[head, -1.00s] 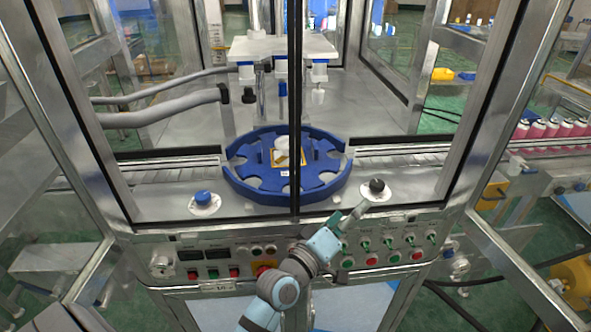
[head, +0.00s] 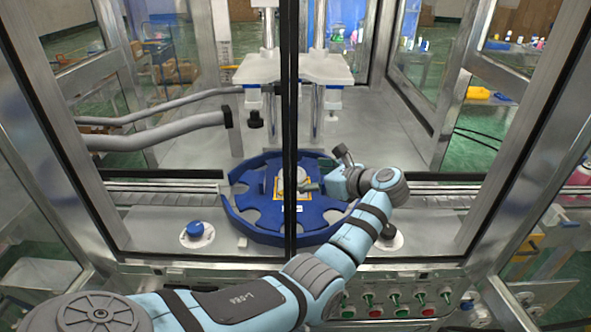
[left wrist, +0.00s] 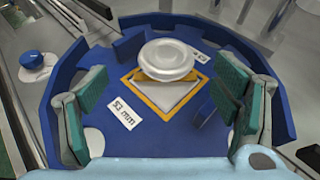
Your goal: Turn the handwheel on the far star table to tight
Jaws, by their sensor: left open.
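The blue star table (head: 262,222) sits inside the machine frame, with round notches along its rim. At its centre a white handwheel (left wrist: 168,62) stands over a yellow-bordered square plate (left wrist: 142,98); the handwheel (head: 291,176) is partly hidden by the door post in the head view. My left gripper (head: 316,186) reaches in from the right, over the table, beside the handwheel. In the left wrist view, the left gripper (left wrist: 160,88) is open, its green-padded fingers wide apart, with the handwheel ahead between them and not touched. My right gripper is not in view.
A dark vertical door post (head: 290,120) crosses in front of the table. A blue knob (head: 195,229) stands at the front left. A white platform (head: 292,70) on metal columns stands behind. A control panel (head: 395,300) with several switches lies below. A "53 mm" label (left wrist: 123,122) is on the table.

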